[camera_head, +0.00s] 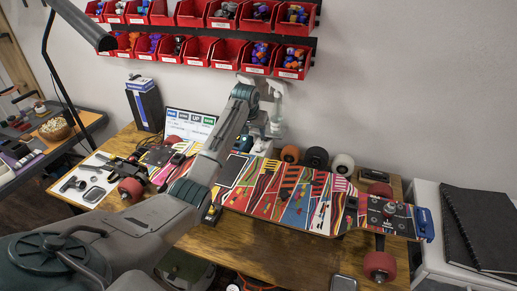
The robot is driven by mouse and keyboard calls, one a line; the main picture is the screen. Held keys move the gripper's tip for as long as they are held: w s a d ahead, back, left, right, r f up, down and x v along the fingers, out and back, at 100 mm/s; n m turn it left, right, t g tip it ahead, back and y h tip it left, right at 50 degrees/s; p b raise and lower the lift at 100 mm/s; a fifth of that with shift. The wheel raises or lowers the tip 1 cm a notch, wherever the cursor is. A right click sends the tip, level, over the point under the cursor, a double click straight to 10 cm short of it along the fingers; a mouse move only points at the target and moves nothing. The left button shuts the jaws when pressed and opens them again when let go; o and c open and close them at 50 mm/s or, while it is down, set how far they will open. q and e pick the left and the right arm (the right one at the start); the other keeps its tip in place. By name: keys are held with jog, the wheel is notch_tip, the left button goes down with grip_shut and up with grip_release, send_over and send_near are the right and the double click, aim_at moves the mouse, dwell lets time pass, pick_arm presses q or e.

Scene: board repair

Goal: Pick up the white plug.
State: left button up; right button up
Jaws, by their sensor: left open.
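My left arm reaches in from the lower left and bends down over the back of the table. My left gripper (255,146) is small in the view and partly hidden by my own arm. It is open, near the back edge of the skateboard deck, just left of the row of wheels. I cannot make out the white plug for certain; pale parts near the gripper are too small to tell apart from it. My right gripper is not in view.
A colourful skateboard (300,200) with red wheels lies across the wooden table (270,245). Spare wheels (316,157) stand behind it. A screen (188,125) and a dark box (145,104) stand at the back left. Red bins (228,52) hang above. A black notebook (478,228) lies right.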

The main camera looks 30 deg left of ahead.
aim_at(259, 145)
pick_arm(q)
jog(key=x, duration=0.3)
jog(key=shift+s+d, duration=0.1)
jog(key=shift+d, duration=0.05)
jog(key=shift+f, duration=0.4)
jog(key=p+x, duration=0.2)
jog(key=shift+d+f, duration=0.1)
jog(key=shift+f, duration=0.15)
jog(key=shift+x, duration=1)
jog(key=shift+w+f, duration=0.3)
jog(key=shift+f, duration=0.05)
jog(key=shift+r, duration=0.1)
grip_shut()
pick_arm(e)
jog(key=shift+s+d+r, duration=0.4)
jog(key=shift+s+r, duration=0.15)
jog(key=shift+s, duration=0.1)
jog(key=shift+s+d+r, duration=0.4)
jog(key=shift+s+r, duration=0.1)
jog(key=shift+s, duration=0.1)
pick_arm(q)
jog(key=shift+r, duration=0.1)
